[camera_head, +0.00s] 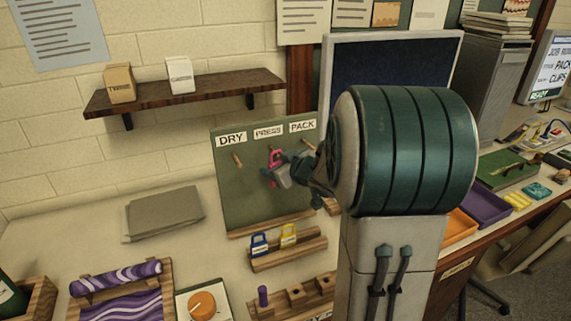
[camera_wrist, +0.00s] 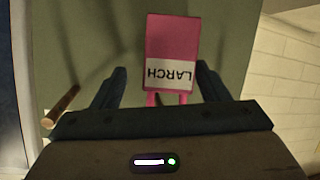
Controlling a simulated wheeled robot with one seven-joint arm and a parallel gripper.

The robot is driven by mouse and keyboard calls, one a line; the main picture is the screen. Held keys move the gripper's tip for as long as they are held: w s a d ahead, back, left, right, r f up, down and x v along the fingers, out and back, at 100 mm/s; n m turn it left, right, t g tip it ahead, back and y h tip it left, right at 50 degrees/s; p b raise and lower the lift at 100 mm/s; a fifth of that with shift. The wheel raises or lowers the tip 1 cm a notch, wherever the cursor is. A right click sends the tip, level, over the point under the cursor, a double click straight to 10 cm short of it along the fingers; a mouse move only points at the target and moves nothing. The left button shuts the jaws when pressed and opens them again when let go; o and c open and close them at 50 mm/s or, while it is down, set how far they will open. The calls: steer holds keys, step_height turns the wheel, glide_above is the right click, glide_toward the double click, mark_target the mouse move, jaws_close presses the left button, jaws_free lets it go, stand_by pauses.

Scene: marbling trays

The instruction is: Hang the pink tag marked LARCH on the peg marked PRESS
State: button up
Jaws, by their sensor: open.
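The pink tag (camera_head: 274,155) is at the board (camera_head: 232,191), below the PRESS label (camera_head: 268,131). In the wrist view the tag (camera_wrist: 171,50) shows LARCH upside down, its pink loop legs toward my gripper's base. My gripper (camera_wrist: 160,70) is open, with one finger on each side of the tag and a gap at both sides. In the head view my gripper (camera_head: 279,174) is at the board, partly over the tag. The PRESS peg is hidden behind the tag and gripper, so I cannot tell for sure whether the loop is around it.
The DRY peg (camera_head: 238,159) and the PACK peg (camera_head: 308,143) look bare. One bare peg (camera_wrist: 62,106) shows beside my gripper in the wrist view. A blue tag (camera_head: 259,244) and a yellow tag (camera_head: 289,234) stand in a wooden rack (camera_head: 290,255) below the board.

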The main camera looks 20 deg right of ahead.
steer(key=p+v, duration=0.1)
steer(key=v, duration=1.3)
steer(key=shift+p, duration=0.35)
steer(key=s+a+f+m+g+h, duration=0.1)
steer(key=s+a+f+m+g, duration=0.1)
steer(key=s+a+g, duration=0.3)
steer(key=s+a+f+m+g+h, duration=0.1)
steer(key=s+a+f+m+g, duration=0.1)
steer(key=s+a+g, duration=0.3)
steer(key=s+a+f, duration=0.1)
steer(key=s+a, duration=0.2)
steer(key=s, duration=0.3)
steer(key=shift+s+f+m, duration=0.2)
steer(key=shift+s+m, duration=0.05)
steer(key=shift+m, duration=0.05)
stand_by(1.5)
